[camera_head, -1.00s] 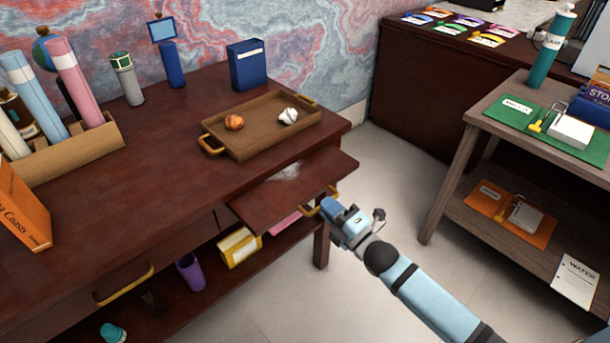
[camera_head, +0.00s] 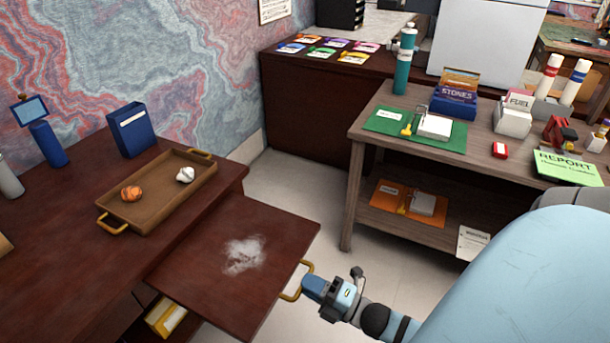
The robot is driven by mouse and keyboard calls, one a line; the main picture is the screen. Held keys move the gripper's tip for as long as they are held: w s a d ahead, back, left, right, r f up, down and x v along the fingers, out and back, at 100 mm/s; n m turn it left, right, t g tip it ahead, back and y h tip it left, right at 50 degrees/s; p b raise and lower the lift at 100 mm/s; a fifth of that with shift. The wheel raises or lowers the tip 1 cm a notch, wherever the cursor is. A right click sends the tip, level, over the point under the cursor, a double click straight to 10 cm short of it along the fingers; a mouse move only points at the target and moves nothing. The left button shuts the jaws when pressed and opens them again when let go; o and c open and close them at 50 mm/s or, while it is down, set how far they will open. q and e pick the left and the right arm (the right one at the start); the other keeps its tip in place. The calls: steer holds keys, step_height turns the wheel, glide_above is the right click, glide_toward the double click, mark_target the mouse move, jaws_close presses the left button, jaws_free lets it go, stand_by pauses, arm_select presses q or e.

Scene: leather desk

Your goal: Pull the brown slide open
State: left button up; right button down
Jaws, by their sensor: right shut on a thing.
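The brown slide (camera_head: 210,282) is a flat reddish-brown board that sticks out from under the top of the leather desk (camera_head: 62,250). A whitish dusty patch (camera_head: 243,254) lies on it. Its gold handle (camera_head: 292,296) is on the board's outer edge, at the right. My right gripper (camera_head: 306,288) is at that handle and shut on it, with the blue fingers covering part of it. My left gripper is not in view.
A brown tray (camera_head: 166,217) with an orange crumpled ball (camera_head: 131,194) and a white one (camera_head: 185,174) sits on the desk. A shelf table (camera_head: 352,187) stands to the right, with bare floor between. A yellow box (camera_head: 166,318) is below the slide.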

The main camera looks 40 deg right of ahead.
steer(key=c, duration=1.2)
jaws_free()
steer(key=shift+o, duration=0.2)
steer(key=v, duration=1.3)
steer(key=shift+s+d, duration=0.15)
steer(key=shift+s, duration=0.2)
steer(key=shift+f, duration=0.15)
